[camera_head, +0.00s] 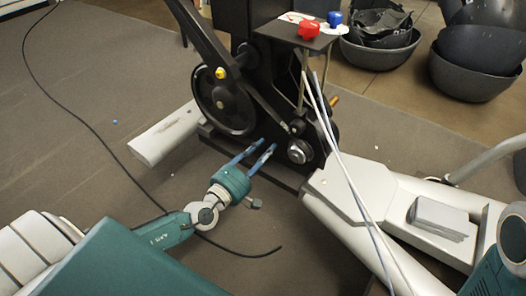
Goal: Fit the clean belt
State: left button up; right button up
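The black elliptical drive unit (262,62) stands at the top centre, with a large dark wheel (227,103) and a smaller pulley with a metallic hub (299,151) at lower right. A dark strip (270,110) slants between them; I cannot tell whether it is a belt or part of the frame. No separate clean belt is distinguishable. My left gripper (268,145) reaches in from the lower left. Its two blue fingers are apart, with a gap and nothing visible between them, and their tips point at the unit's lower side, left of the pulley. My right gripper is not in view.
Pale cables hang down to the right. A grey block (440,217) lies on the light housing. Dark tubs (470,80) stand top right. A black cord (85,125) crosses the floor.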

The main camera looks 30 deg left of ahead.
pick_arm(q)
jog(key=s+a, duration=0.1)
jog(key=s, duration=1.1)
jog(key=shift+a, duration=0.35)
